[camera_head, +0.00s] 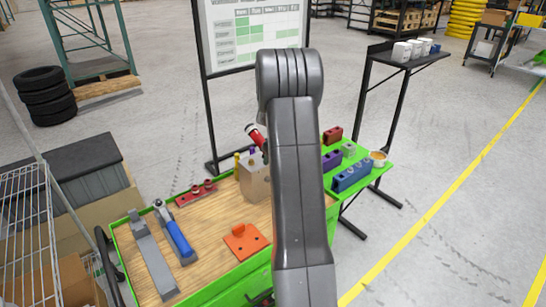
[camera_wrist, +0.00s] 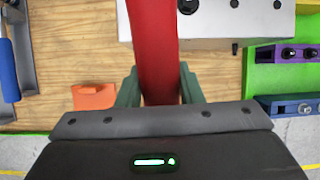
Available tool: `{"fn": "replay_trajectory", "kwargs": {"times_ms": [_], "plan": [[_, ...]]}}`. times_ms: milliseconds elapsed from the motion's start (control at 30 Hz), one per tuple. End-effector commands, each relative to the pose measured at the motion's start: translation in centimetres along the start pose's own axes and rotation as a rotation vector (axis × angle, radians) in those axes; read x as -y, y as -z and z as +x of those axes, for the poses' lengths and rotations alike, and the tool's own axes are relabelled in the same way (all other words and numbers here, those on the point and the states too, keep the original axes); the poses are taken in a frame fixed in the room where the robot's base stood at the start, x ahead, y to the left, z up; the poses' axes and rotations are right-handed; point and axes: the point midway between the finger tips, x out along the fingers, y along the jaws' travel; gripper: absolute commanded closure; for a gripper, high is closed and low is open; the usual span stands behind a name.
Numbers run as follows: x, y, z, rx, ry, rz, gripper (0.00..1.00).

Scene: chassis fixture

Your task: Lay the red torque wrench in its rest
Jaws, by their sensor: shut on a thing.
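The red torque wrench shows in the wrist view as a thick red handle (camera_wrist: 155,50) between the green fingers of my gripper (camera_wrist: 158,88). My gripper is shut on it. In the head view a red end of the wrench (camera_head: 256,136) sticks out left of my arm, above the bench; the rest of it and my gripper are hidden behind my arm.
A tan holed block (camera_head: 252,184) with upright tools stands near the wrench. An orange plate (camera_head: 244,241) and a red knobbed rail (camera_head: 195,193) lie on the wooden bench top (camera_head: 212,222). Purple and blue holders (camera_head: 352,174) and a cup (camera_head: 378,158) are at the right.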

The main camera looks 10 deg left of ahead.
Motion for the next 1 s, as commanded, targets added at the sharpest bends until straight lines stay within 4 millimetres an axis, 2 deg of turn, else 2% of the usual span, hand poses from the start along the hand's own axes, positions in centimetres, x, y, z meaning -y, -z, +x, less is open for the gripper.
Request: {"fn": "replay_trajectory", "kwargs": {"times_ms": [600, 1000], "plan": [[0.9, -1.1, 3.6, -0.370, -0.029, 0.030, 1.00], [1.1, -1.2, 4.2, -0.451, -0.035, 0.038, 1.00]]}}
